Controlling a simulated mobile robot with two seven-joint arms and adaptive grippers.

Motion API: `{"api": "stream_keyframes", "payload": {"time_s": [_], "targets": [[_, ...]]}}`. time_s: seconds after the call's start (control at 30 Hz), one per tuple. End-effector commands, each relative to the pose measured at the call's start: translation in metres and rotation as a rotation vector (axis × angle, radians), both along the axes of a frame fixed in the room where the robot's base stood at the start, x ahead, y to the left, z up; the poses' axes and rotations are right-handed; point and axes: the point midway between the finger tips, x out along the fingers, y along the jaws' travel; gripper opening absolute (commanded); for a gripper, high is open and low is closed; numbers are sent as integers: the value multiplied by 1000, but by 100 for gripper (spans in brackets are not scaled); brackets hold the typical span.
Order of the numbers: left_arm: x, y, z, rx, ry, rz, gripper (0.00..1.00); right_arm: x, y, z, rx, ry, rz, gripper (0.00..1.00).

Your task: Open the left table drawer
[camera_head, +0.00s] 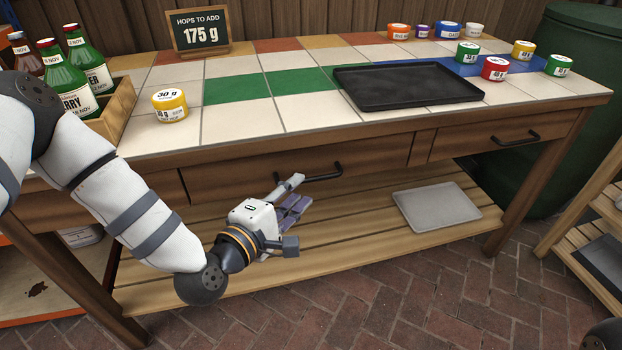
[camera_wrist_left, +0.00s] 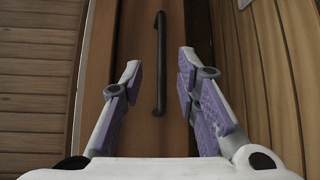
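The wooden table has a drawer (camera_head: 237,176) with a black bar handle (camera_head: 322,177) in its front, left of the other handled drawer. This drawer looks shut, flush with the table front. My left gripper (camera_head: 293,192) is just in front of and below the handle. In the left wrist view the black handle (camera_wrist_left: 160,62) runs upright between the two spread, purple-padded fingers of the left gripper (camera_wrist_left: 160,75). The fingers are open, and no contact with the handle shows. My right gripper is not in view.
Another drawer (camera_head: 490,142) with a black handle is at the right, also shut. A lower slatted shelf (camera_head: 350,225) holds a grey tray (camera_head: 436,207). On top are a black tray (camera_head: 405,86), several jars and a crate (camera_head: 115,112) of bottles.

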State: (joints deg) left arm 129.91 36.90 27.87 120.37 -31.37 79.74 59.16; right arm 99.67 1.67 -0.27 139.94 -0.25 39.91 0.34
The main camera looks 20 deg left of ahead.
Motion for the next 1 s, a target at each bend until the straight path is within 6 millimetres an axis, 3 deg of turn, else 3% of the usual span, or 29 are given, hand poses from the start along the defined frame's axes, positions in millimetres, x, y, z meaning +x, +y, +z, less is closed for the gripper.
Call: {"api": "stream_keyframes", "payload": {"time_s": [0.2,0.33,0.6,0.73,1.0], "targets": [[45,-10,-9,2,3,-1,29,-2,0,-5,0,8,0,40],[57,-12,-10,2,3,-1,29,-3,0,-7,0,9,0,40],[60,-13,-10,1,5,-1,29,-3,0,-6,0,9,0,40],[60,-12,-10,2,5,-1,2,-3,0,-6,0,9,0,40],[60,-12,-10,2,4,-1,0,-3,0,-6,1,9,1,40]]}}
